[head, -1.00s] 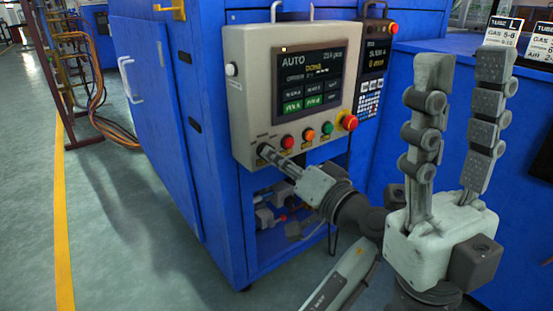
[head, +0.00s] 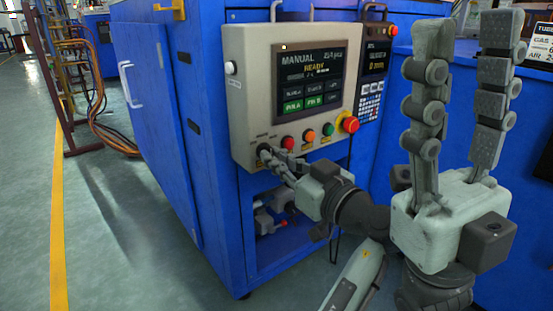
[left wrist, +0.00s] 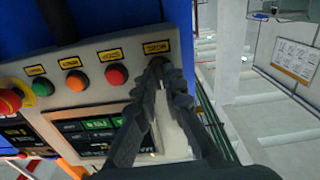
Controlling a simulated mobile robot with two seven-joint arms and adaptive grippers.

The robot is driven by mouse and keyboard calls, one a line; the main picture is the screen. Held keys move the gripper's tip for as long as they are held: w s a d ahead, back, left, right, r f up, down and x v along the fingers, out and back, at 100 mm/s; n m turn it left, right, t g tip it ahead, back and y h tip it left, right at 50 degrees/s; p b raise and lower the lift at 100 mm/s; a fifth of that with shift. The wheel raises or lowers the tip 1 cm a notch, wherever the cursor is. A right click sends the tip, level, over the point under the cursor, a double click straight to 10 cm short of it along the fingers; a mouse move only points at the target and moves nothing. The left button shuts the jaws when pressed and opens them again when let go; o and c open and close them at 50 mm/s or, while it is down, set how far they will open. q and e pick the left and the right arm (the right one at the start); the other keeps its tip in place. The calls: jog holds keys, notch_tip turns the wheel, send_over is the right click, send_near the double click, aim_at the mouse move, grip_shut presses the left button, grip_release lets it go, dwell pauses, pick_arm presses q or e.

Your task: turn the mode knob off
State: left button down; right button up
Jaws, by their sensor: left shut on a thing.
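The mode knob (left wrist: 157,63) is at the lower left corner of the beige control panel (head: 241,110), left of the red button. My left gripper (head: 266,155) is shut on the knob; its fingertips cover most of it in the head view. In the left wrist view, the two fingers (left wrist: 160,80) close around the dark knob under a yellow label. The screen (head: 307,77) reads MANUAL and READY. My right gripper (head: 465,35) is open and empty in the right foreground, fingers pointing up.
Right of the knob are a red button (head: 288,142), an orange button (head: 308,136), a green button (head: 328,129) and a red emergency stop (head: 350,124). A second dark keypad panel (head: 371,83) is beside the beige panel. Open floor (head: 110,230) lies to the left.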

pick_arm(q)
jog(key=shift+a+n, duration=0.1)
jog(key=shift+n, duration=4.1)
jog(key=shift+r, duration=0.1)
jog(key=c, duration=1.6)
grip_release()
